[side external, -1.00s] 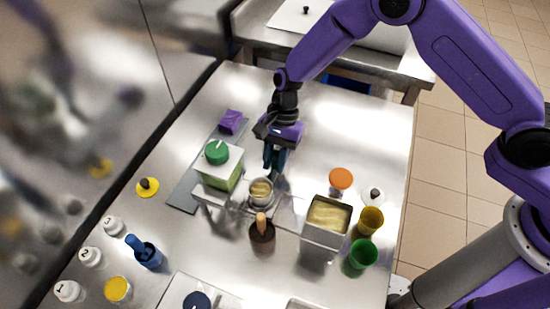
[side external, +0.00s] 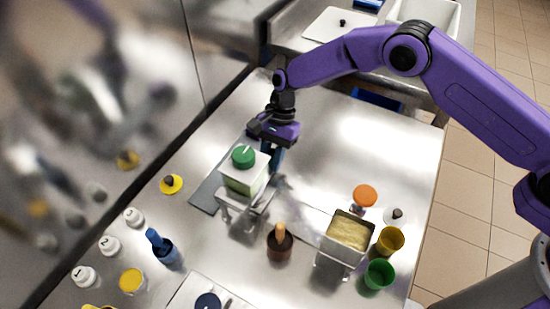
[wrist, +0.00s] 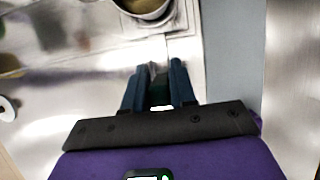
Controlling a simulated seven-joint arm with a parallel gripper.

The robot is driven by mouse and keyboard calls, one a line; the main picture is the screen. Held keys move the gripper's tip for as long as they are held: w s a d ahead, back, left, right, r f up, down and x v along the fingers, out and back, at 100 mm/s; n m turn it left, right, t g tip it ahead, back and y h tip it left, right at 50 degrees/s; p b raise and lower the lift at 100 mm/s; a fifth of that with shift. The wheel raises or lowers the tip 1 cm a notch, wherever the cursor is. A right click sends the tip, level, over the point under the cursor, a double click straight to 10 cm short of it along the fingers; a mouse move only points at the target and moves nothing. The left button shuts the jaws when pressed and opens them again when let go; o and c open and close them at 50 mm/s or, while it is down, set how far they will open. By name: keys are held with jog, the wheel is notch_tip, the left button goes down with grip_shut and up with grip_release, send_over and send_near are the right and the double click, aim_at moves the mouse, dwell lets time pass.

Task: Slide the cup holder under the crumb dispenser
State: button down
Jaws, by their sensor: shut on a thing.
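The crumb dispenser is a clear box with a green lid (side external: 243,156), standing on a metal frame (side external: 232,203) over the steel table in the side view. My gripper (side external: 273,168) is down just behind and right of the dispenser, its fingers partly hidden by it. In the wrist view my gripper (wrist: 158,72) has its blue fingers close together, shut on a small part of the cup holder. A metal cup (wrist: 145,8) shows at the top edge of the wrist view, just beyond the fingertips. In the side view the cup and most of the holder are hidden.
A metal container of yellow crumbs (side external: 348,232) stands to the right. A brown pot with a wooden handle (side external: 280,243) stands in front. Yellow (side external: 390,241) and green (side external: 379,274) cups are at the right.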

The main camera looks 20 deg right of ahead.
jog(key=shift+w+a+r, duration=0.1)
jog(key=shift+w+a, duration=0.1)
jog(key=shift+w, duration=0.05)
jog(key=c, duration=1)
grip_release()
jog(key=v, duration=1.7)
jog(key=shift+s+r, duration=0.15)
jog(key=shift+r, duration=0.1)
jog(key=shift+s+d, duration=0.1)
